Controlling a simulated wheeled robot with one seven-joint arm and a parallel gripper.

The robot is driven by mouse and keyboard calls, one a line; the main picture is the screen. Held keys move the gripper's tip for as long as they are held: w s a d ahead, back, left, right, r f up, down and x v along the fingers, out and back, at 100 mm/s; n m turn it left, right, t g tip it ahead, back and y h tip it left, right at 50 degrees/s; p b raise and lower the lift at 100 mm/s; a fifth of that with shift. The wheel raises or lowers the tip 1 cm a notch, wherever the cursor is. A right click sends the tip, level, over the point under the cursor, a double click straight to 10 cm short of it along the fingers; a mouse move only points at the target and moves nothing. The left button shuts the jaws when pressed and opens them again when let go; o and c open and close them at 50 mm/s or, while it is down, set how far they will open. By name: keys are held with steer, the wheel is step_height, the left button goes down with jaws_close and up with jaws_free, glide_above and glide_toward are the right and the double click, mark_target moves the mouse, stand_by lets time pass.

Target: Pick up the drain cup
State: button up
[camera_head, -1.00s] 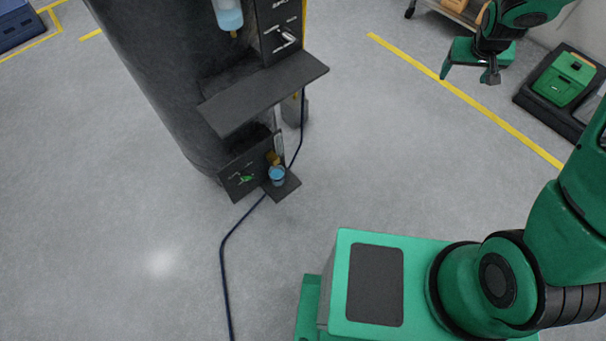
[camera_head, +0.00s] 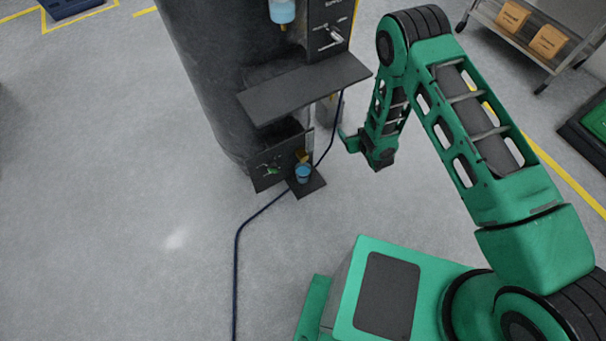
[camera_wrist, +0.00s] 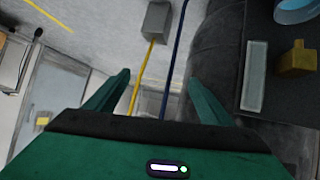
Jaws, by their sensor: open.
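The drain cup (camera_head: 303,174) is a small blue cup standing on a low black shelf (camera_head: 311,188) at the foot of the dark machine, under a brass valve (camera_head: 301,156). In the wrist view, part of the cup (camera_wrist: 297,11) shows at the top right corner, cut off by the frame, near the brass valve (camera_wrist: 297,58). My gripper (camera_head: 363,149) is to the right of the cup in the head view, apart from it. In the wrist view my gripper (camera_wrist: 158,88) has its two green fingers spread, with nothing held between them.
A wider black shelf (camera_head: 305,87) juts out above the cup. A dark hose (camera_head: 237,262) runs from the machine across the floor. A cart with boxes (camera_head: 530,30) stands at the top right. The floor left of the hose is clear.

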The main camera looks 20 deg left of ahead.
steer(key=s+a+f+n+y, duration=0.25)
steer(key=s+a+f, duration=0.25)
steer(key=s+f, duration=0.45)
steer(key=y, duration=0.3)
glide_toward(307, 176)
steer(key=w+r, duration=0.2)
steer(key=shift+n+g, duration=0.25)
steer(key=shift+g, duration=0.15)
steer(key=x, duration=0.9)
steer(key=shift+s+a+f, duration=0.3)
steer(key=shift+a+f, duration=0.05)
steer(key=shift+f, duration=0.05)
steer(key=shift+w+a+f, duration=0.25)
steer(key=shift+w+a, duration=0.2)
steer(key=shift+a, duration=0.05)
steer(key=c, duration=1.3)
steer(key=shift+o, duration=0.2)
steer(key=shift+r, duration=0.2)
